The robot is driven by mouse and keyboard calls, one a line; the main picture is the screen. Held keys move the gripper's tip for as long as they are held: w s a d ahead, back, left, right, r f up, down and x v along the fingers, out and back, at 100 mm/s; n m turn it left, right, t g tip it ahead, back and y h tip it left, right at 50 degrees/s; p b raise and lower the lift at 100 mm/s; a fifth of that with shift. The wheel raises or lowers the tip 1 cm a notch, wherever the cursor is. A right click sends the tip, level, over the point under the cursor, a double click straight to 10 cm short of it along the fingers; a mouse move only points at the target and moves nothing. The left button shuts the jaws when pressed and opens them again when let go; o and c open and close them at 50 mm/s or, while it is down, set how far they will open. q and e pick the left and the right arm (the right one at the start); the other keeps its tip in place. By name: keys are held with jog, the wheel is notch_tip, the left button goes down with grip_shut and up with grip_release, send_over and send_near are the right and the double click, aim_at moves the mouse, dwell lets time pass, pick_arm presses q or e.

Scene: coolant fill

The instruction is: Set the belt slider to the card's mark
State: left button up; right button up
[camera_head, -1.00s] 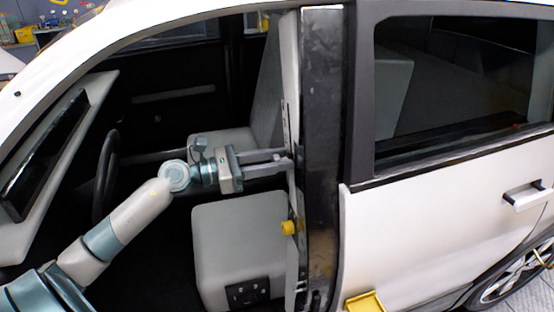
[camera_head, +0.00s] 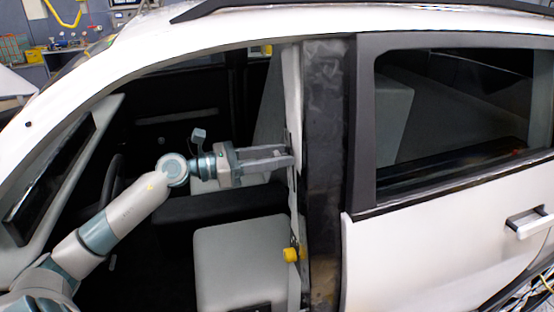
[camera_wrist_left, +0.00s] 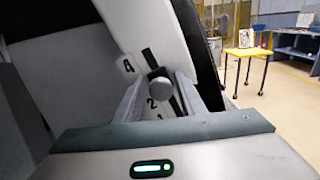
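The belt slider's round grey knob (camera_wrist_left: 160,88) sits in a dark slot on the light pillar trim in the left wrist view. A "4" is printed beside the slot, with a "2" and a partly hidden "1" lower down. My left gripper (camera_head: 291,157) reaches the pillar inside the car's front door opening. Its fingers (camera_wrist_left: 160,82) flank the knob closely on both sides; I cannot tell whether they clamp it. A small printed card (camera_wrist_left: 246,38) stands on the yellow table in the left wrist view; its mark is unreadable. My right gripper is out of view.
The black door pillar (camera_head: 324,170) stands just right of my gripper. A yellow buckle-like piece (camera_head: 292,254) is on the trim below it. The grey seat (camera_head: 240,255) is beneath my arm, and the steering wheel is at left. The white rear door (camera_head: 430,250) is shut.

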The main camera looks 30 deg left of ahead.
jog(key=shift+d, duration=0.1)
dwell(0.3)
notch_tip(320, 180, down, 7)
jog(key=b, duration=0.7)
pick_arm(q)
jog(key=shift+b+v, duration=0.55)
jog(key=shift+v, duration=8.2)
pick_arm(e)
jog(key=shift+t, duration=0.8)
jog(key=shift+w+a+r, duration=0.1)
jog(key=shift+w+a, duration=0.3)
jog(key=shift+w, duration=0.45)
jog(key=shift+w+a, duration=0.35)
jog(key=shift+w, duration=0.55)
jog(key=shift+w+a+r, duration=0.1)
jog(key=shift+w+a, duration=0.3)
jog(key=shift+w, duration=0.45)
pick_arm(q)
jog(key=shift+w, duration=0.1)
